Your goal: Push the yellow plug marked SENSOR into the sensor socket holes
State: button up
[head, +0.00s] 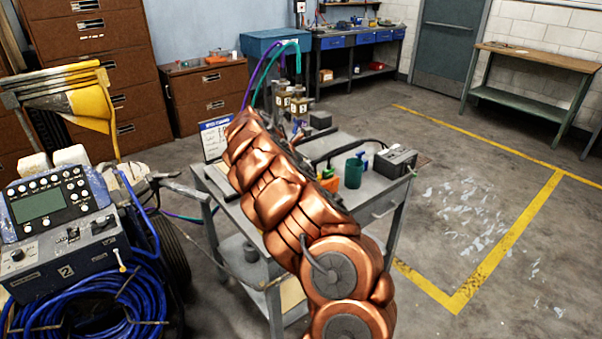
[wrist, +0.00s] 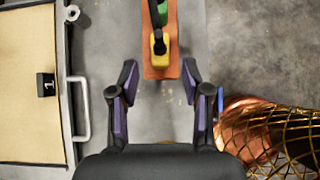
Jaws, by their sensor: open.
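In the wrist view a yellow block (wrist: 159,59) with a black top and dark cable lies on an orange strip (wrist: 158,73). It may be the yellow plug; no SENSOR marking is legible. A green piece (wrist: 163,12) sits behind it on the strip. My gripper (wrist: 159,88) is open and empty, its fingers apart in front of the strip's near end. The yellow block is just ahead of the fingertips, between their lines. In the head view my copper arm hides the gripper and the yellow block. I cannot make out the sensor socket holes.
A tan tray (wrist: 35,158) with a metal handle and a black "1" block (wrist: 46,85) lies left in the wrist view. The grey cart (head: 375,207) carries a green cup (head: 354,172) and a grey box (head: 396,162). The striper machine (head: 60,225) stands left; floor at right is open.

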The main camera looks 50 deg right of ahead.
jog(key=shift+p+x, duration=0.3)
jog(key=shift+x, duration=1.8)
jog(key=shift+p, duration=0.35)
jog(key=shift+c, duration=0.3)
grip_shut()
